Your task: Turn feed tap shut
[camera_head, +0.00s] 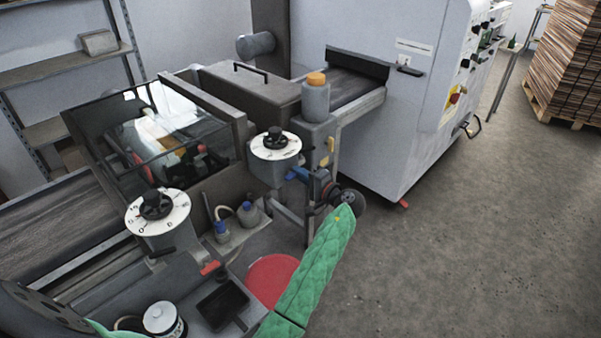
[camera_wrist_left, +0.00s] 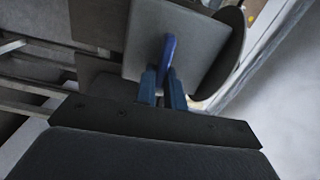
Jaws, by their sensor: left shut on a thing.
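The feed tap shows in the left wrist view as an upright blue lever (camera_wrist_left: 168,50) in front of a grey block. My left gripper (camera_wrist_left: 163,88) has its two blue fingers closed around the lower part of this lever. In the head view my left gripper (camera_head: 306,177) is beside the machine's front side, below the right white dial, at the end of my green-sleeved arm. The lever is hard to tell from the blue fingers there. My right gripper is not in view.
An orange-capped bottle (camera_head: 316,98) stands above the gripper. A red round lid (camera_head: 270,280) is below.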

